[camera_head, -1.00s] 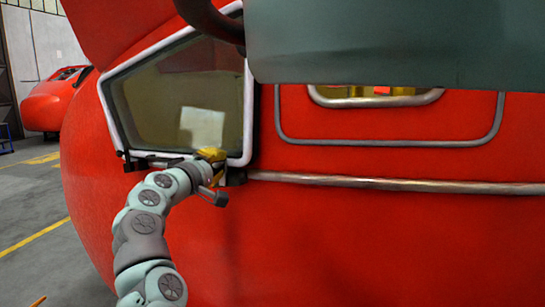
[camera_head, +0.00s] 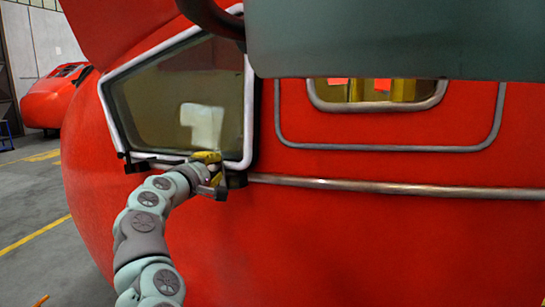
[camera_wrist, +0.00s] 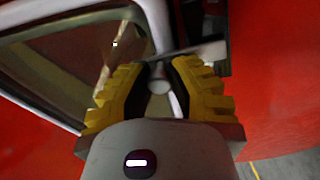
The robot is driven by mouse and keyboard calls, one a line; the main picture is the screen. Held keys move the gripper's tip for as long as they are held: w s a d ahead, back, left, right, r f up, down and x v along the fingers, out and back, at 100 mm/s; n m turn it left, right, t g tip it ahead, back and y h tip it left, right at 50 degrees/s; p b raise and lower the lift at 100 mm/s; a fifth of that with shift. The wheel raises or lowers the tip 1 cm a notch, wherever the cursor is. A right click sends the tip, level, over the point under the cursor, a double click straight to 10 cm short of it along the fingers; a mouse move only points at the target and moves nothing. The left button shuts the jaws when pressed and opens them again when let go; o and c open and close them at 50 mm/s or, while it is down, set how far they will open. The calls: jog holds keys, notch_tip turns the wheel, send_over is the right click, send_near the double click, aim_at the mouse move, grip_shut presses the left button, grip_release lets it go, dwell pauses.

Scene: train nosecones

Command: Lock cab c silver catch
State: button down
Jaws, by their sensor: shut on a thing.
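The silver catch (camera_wrist: 197,50) shows in the wrist view as a bright metal lever with a rounded end between my fingers. It sits at the lower right corner of the cab window (camera_head: 178,95), which has a white frame. My gripper (camera_wrist: 160,80) has yellow ridged fingers with dark inner pads, and they are closed around the catch's rounded end. In the head view, my gripper (camera_head: 208,160) is at that window corner, and its fingers and my wrist mostly hide the catch. Whether the catch is locked cannot be told.
The red cab side (camera_head: 370,240) fills most of the view, with a metal rail (camera_head: 400,188) running right from the window corner. A dark bracket (camera_head: 142,163) is under the window's left end. Another red nosecone (camera_head: 52,98) stands far left, beyond open floor.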

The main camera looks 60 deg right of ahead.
jog(key=c, duration=1.1)
grip_release()
jog(key=shift+a, duration=0.1)
jog(key=shift+v, duration=5.9)
jog(key=shift+f, duration=0.1)
